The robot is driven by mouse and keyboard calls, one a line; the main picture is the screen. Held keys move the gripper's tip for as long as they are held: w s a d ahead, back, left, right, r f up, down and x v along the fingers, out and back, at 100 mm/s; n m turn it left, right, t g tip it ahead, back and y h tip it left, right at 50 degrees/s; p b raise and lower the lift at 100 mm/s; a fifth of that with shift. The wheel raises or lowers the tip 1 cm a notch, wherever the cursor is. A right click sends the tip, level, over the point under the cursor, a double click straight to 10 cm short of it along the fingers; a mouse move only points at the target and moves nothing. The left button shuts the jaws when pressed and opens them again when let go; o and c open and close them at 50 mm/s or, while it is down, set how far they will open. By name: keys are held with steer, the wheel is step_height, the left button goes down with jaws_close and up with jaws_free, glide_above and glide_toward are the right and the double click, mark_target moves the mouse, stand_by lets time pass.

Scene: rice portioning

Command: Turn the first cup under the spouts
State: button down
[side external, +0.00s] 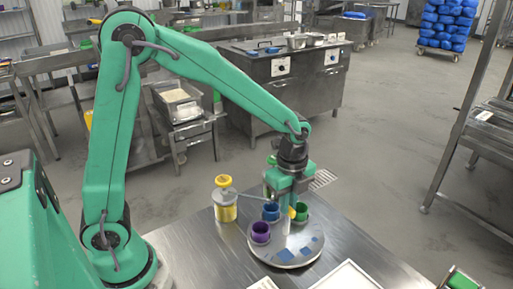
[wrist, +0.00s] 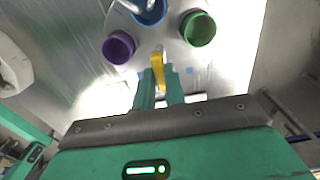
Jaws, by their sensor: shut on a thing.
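A round grey turntable (side external: 262,251) lies on the steel table. It carries a purple cup (side external: 261,233), a blue cup (side external: 271,212) and a green cup (side external: 301,213). My gripper (side external: 289,205) points down at the turntable, with its fingers shut on a yellow peg (wrist: 157,68) near the rim. In the wrist view, the purple cup (wrist: 119,48) is left of the peg and the green cup (wrist: 198,28) right. Metal spouts (wrist: 128,5) reach over the blue cup (wrist: 149,13) at the top edge. The cups' insides are too small to judge.
A yellow-topped dispenser (side external: 225,199) stands left of the turntable, with a thin arm towards the cups. Blue patches (side external: 283,254) mark the turntable's front. White-edged trays (side external: 346,276) lie at the table's front edge. The table (side external: 352,232) right of the turntable is bare.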

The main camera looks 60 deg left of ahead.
steer(key=shift+m, duration=0.6)
steer(key=shift+r+m, duration=0.1)
steer(key=shift+m, duration=6.2)
steer(key=c, duration=1.5)
jaws_free()
steer(key=shift+o, duration=0.2)
steer(key=shift+r, duration=3.9)
